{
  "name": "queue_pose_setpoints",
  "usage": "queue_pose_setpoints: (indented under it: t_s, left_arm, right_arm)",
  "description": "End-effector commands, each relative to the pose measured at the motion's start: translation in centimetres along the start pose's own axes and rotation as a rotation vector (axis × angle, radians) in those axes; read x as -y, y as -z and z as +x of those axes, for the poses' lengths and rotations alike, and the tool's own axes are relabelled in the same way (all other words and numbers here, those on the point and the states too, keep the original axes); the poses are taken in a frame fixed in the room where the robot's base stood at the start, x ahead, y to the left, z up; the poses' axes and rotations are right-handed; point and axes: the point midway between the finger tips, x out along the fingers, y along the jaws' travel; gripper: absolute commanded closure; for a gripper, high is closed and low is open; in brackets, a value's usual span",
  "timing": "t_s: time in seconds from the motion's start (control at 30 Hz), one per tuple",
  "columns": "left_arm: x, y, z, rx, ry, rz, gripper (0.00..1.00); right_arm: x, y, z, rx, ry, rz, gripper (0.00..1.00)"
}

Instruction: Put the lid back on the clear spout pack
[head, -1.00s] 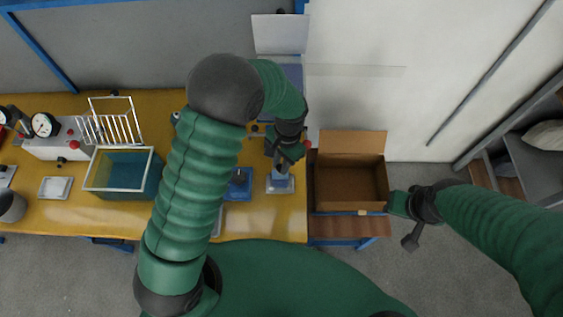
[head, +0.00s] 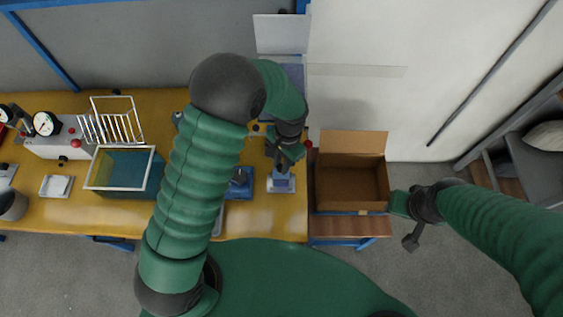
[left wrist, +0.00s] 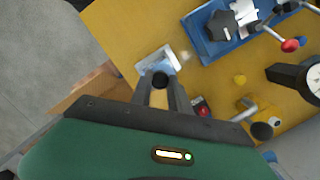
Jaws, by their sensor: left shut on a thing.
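The clear spout pack (head: 281,186) lies near the table's front right edge, pale and bluish on a light plate. It also shows in the left wrist view (left wrist: 157,62), partly hidden by my fingers. My left gripper (head: 283,170) is right over the pack, pointing down. In the left wrist view its fingers (left wrist: 162,88) are shut on a small dark round piece, seemingly the lid (left wrist: 160,79). I cannot tell whether the lid touches the spout. My right gripper (head: 405,222) is off to the right, beside the cardboard box; its jaw opening is unclear.
A blue fixture (head: 238,186) stands just left of the pack. An open cardboard box (head: 350,186) stands to the right on a low stand. A teal water tank (head: 124,175), a wire rack (head: 110,128) and a gauge unit (head: 55,135) are on the left of the table.

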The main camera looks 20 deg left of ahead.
Motion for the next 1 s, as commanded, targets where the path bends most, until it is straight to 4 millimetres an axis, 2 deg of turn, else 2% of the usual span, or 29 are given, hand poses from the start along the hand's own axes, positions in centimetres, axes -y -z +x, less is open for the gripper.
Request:
queue_pose_setpoints:
  t_s: [0.37,0.4,0.57,0.6,0.8,1.0]
  left_arm:
    - [-0.04,0.04,0.00,0.000,0.000,0.000,1.00]
    - [-0.04,0.04,0.00,0.000,0.000,0.000,0.77]
    - [-0.04,0.04,-0.01,0.000,0.000,0.000,0.56]
    - [-0.04,0.04,-0.01,0.000,0.000,0.000,0.53]
    - [-0.04,0.04,-0.01,-0.001,0.000,0.000,0.53]
    - [-0.04,0.04,-0.01,-0.001,0.000,0.000,0.31]
  right_arm:
    - [0.00,0.03,-0.14,0.000,0.000,0.000,0.64]
    - [0.00,0.03,-0.14,0.000,0.000,0.000,0.64]
    - [0.00,0.03,-0.14,0.000,0.000,0.000,0.64]
    - [0.00,0.03,-0.14,0.000,0.000,0.000,0.64]
    - [0.00,0.04,-0.14,0.000,0.000,0.000,0.64]
    - [0.00,0.03,-0.14,0.000,0.000,0.000,0.64]
